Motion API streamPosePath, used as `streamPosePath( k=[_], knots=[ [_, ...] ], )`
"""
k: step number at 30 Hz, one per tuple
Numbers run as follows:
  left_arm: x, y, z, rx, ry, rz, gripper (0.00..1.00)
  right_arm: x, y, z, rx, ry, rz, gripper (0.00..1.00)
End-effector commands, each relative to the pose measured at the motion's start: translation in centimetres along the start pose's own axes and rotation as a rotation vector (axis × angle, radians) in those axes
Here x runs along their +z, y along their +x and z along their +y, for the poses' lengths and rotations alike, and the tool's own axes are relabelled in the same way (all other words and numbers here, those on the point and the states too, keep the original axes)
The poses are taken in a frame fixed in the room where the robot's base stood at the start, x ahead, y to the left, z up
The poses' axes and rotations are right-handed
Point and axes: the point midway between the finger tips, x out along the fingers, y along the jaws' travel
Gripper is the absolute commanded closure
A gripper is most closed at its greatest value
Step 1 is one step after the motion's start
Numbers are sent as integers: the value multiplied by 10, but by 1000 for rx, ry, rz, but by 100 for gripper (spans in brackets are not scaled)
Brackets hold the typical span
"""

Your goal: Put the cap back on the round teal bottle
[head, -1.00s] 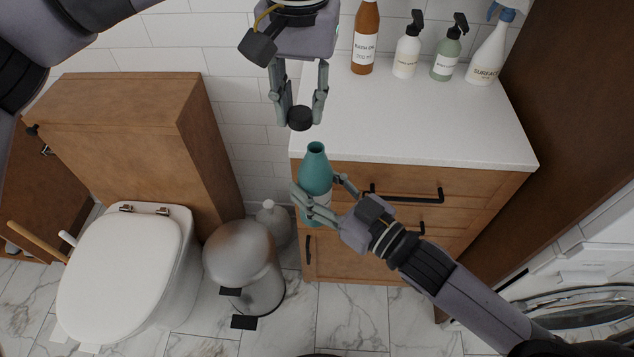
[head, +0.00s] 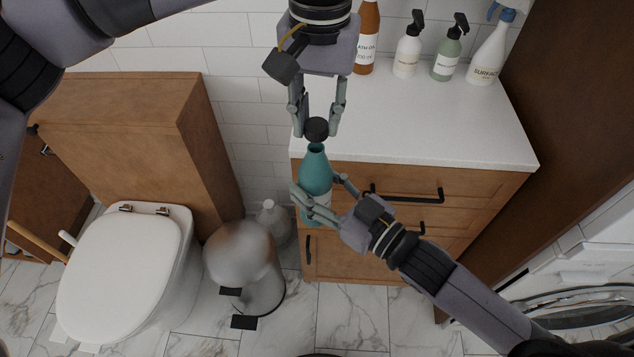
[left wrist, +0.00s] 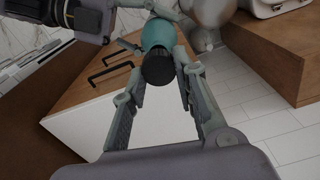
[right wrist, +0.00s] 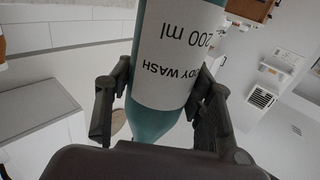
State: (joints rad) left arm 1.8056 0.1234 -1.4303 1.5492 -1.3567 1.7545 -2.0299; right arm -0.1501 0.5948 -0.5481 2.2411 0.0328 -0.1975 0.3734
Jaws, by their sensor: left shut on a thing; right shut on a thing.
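The round teal bottle (head: 315,172) is held upright in front of the counter by my right gripper (head: 325,200), which is shut around its body. Its white body wash label fills the right wrist view (right wrist: 178,60), between the fingers of that gripper (right wrist: 160,100). My left gripper (head: 317,118) is shut on the black cap (head: 316,129) and holds it just above the bottle's mouth. In the left wrist view the cap (left wrist: 158,70) covers the bottle's neck, with the teal shoulder (left wrist: 158,34) behind it. I cannot tell whether cap and neck touch.
The white counter (head: 440,120) stands behind, with a brown bath oil bottle (head: 367,40), a white pump bottle (head: 406,56), a green pump bottle (head: 446,60) and a spray bottle (head: 490,55). A metal bin (head: 243,265) and a toilet (head: 125,270) are at left.

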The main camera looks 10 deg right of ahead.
Motion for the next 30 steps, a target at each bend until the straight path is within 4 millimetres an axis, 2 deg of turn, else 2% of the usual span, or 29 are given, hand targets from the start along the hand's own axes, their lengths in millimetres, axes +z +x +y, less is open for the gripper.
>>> streamPosePath(
  k=[6, 30],
  knots=[
    [0, 11, 0, 0, 1, 0, 82, -2, 0, 0, -1, -1, 5, 100],
    [1, 13, 0, -1, 1, 1, 82, -2, 0, 0, -1, -1, 5, 100]
  ],
)
